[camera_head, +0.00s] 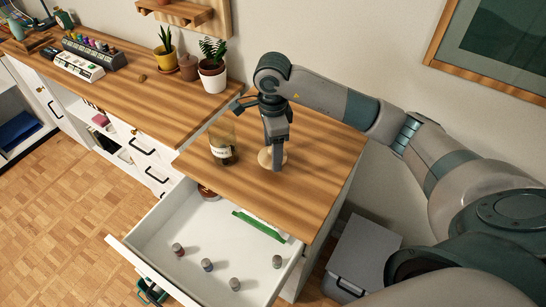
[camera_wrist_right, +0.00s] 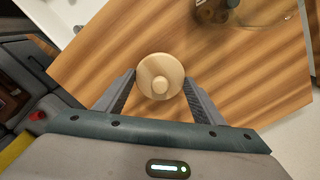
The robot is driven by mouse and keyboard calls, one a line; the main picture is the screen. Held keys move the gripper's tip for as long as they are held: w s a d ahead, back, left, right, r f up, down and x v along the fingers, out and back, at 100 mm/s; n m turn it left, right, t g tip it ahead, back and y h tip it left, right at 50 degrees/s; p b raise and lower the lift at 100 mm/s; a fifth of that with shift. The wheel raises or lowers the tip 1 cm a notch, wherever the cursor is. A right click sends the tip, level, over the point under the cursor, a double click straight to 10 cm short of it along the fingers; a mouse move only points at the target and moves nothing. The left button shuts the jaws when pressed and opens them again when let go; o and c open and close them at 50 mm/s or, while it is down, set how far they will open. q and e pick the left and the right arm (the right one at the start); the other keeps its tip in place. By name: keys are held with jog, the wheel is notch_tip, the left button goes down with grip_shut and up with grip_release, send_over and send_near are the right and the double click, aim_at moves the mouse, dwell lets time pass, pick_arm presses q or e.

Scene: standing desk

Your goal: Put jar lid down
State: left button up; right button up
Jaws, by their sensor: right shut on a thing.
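The jar lid, a round pale wooden disc with a knob, is at my right gripper's fingertips in the head view (camera_head: 264,157). In the right wrist view the lid (camera_wrist_right: 160,68) lies between the two fingers. My right gripper (camera_head: 276,167) points down over the wooden desktop and is shut on the lid. The lid is at or just above the desktop; I cannot tell whether it touches. The glass jar (camera_head: 222,150) with a white label stands upright to the left, apart from the lid. My left gripper is not in view.
An open white drawer (camera_head: 150,222) below the desktop (camera_head: 310,150) holds several small bottles and a green item (camera_head: 260,226). Potted plants (camera_head: 212,76) stand at the back left. A grey bin (camera_head: 362,250) is on the floor at right. Desktop right of the lid is clear.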

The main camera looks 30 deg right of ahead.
jog(key=shift+f+p, duration=0.3)
jog(key=shift+f, duration=0.1)
notch_tip(320, 180, down, 3)
jog(key=shift+s+r+p, duration=0.1)
jog(key=shift+r+p, duration=0.1)
jog(key=shift+p, duration=0.35)
jog(key=shift+f, duration=0.3)
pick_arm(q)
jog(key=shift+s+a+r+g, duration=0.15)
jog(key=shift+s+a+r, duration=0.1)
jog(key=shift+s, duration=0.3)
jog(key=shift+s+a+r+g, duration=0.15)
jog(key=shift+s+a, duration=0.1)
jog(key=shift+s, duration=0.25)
pick_arm(e)
jog(key=shift+f, duration=0.15)
jog(key=o, duration=1)
jog(key=shift+o, duration=0.2)
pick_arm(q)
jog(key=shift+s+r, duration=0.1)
